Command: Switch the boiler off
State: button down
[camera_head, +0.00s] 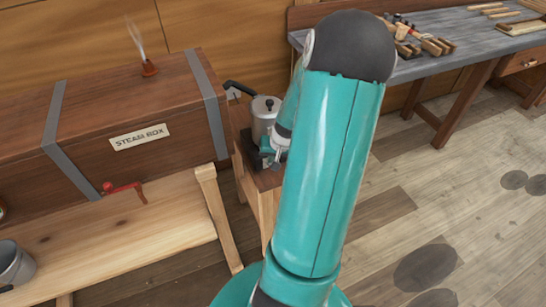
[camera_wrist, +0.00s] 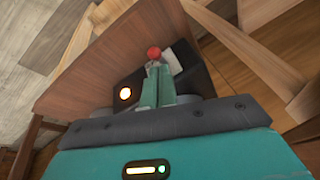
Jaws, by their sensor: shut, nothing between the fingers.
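The boiler (camera_head: 264,112) is a grey metal pot with a black knob on its lid. It stands on a black base on a small wooden stand, partly hidden behind my arm. In the head view my gripper (camera_head: 277,164) is low beside the boiler.
A wooden steam box (camera_head: 100,125) with a red valve handle (camera_head: 125,189) stands left of the boiler, steam rising from its top. A bench (camera_head: 130,228) is below it. A workbench with tools (camera_head: 470,45) is at the back right.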

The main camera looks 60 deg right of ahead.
jog(key=shift+s+a+f, duration=0.3)
jog(key=shift+s+f, duration=0.05)
jog(key=shift+s, duration=0.05)
dwell(0.4)
jog(key=shift+s+a+f, duration=0.1)
jog(key=shift+s+f, duration=0.05)
jog(key=shift+s, duration=0.05)
jog(key=shift+s+a+f, duration=0.25)
jog(key=shift+s+f, duration=0.2)
jog(key=shift+f, duration=0.3)
jog(key=shift+w+d+r, duration=0.1)
jog(key=shift+w, duration=0.05)
jog(key=shift+w+d+r, duration=0.3)
jog(key=shift+w, duration=0.2)
jog(key=shift+s+r, duration=0.1)
